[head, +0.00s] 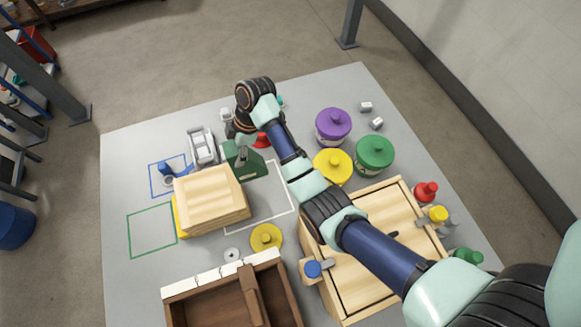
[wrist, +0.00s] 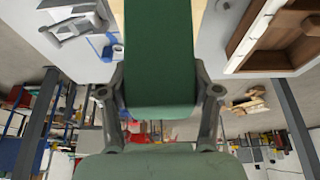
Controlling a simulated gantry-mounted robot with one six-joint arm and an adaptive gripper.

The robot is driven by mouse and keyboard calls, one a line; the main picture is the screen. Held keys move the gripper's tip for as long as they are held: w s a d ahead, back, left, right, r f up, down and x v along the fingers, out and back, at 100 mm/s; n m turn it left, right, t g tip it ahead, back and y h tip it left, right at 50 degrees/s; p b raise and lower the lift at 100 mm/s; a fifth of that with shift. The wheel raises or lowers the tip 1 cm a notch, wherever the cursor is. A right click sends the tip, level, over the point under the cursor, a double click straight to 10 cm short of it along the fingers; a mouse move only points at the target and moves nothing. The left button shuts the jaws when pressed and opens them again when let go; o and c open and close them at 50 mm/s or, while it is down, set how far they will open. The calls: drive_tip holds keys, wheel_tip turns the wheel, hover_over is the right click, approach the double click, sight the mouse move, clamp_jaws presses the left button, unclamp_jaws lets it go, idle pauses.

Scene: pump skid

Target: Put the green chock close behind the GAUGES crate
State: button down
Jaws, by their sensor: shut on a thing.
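The green chock (head: 247,164) is a dark green wedge-like block with a sloped top. In the wrist view the green chock (wrist: 160,55) fills the middle, between the two grey fingers. My gripper (head: 241,151) is shut on it; the fingers also show in the wrist view (wrist: 160,92). The chock is behind a pale wooden block-like crate (head: 210,196) in the head view. I cannot tell whether it touches the table or that crate. No GAUGES lettering is readable, so I cannot tell which crate bears it.
A brown open crate (head: 178,294) stands at the front, and a pale wooden box (head: 365,285) right of it. Purple (head: 333,125), green (head: 374,155) and yellow (head: 333,166) lidded pots stand right of my arm. A grey bracket (head: 203,147) is left of the chock. Green outline (head: 130,234) is partly clear.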

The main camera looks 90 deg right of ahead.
wheel_tip(320, 180, down, 20)
drive_tip(key=s+b, duration=0.1)
drive_tip(key=b, duration=0.6)
drive_tip(key=shift+d+b, duration=0.15)
drive_tip(key=shift+b, duration=0.25)
drive_tip(key=shift+r, duration=0.1)
drive_tip(key=shift+c, duration=1.2)
unclamp_jaws()
drive_tip(key=shift+f, duration=0.2)
